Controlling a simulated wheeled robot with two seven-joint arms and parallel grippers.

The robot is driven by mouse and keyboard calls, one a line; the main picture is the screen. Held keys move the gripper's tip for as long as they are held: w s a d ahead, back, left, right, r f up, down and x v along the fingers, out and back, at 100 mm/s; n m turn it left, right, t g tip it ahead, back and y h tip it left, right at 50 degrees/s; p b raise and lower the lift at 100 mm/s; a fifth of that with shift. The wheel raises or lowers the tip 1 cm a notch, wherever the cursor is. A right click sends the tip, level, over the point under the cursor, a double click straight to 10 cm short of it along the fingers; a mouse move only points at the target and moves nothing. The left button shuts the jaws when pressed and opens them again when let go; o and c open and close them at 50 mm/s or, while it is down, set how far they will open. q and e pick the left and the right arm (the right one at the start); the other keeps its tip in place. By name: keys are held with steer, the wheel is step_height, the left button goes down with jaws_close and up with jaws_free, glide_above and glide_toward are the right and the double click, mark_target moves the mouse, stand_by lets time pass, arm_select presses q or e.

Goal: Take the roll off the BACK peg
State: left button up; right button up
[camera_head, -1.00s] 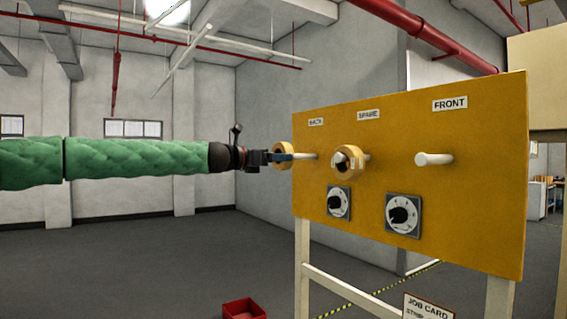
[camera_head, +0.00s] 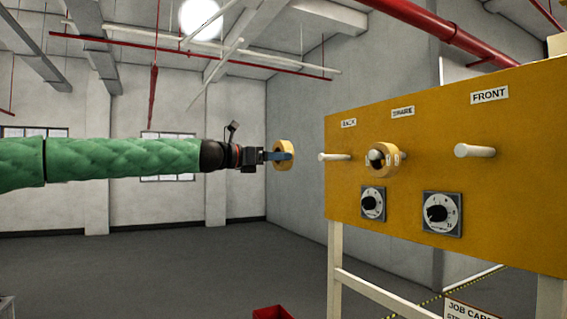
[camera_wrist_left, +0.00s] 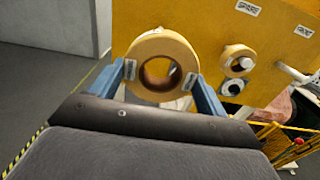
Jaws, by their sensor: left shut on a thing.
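My left gripper (camera_head: 275,156) is shut on a yellow-tan roll (camera_head: 283,147), held upright in the air to the left of the yellow panel. In the left wrist view the roll (camera_wrist_left: 162,51) sits between the two blue fingers, and its hole shows open. The BACK peg (camera_head: 335,157) is bare and stands apart from the roll, to its right. A second roll (camera_head: 396,160) is on the SPARE peg (camera_head: 376,156). The FRONT peg (camera_head: 474,151) is bare. My right gripper is in neither view.
The yellow panel (camera_head: 400,220) stands on white legs, with two dials (camera_head: 442,214) below the pegs. A red bin (camera_head: 272,312) sits on the floor at the bottom. A job card (camera_head: 466,309) is at lower right.

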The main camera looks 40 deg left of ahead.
arm_select(q)
steer(key=shift+s+a+r, duration=0.25)
steer(key=shift+s+r, duration=0.35)
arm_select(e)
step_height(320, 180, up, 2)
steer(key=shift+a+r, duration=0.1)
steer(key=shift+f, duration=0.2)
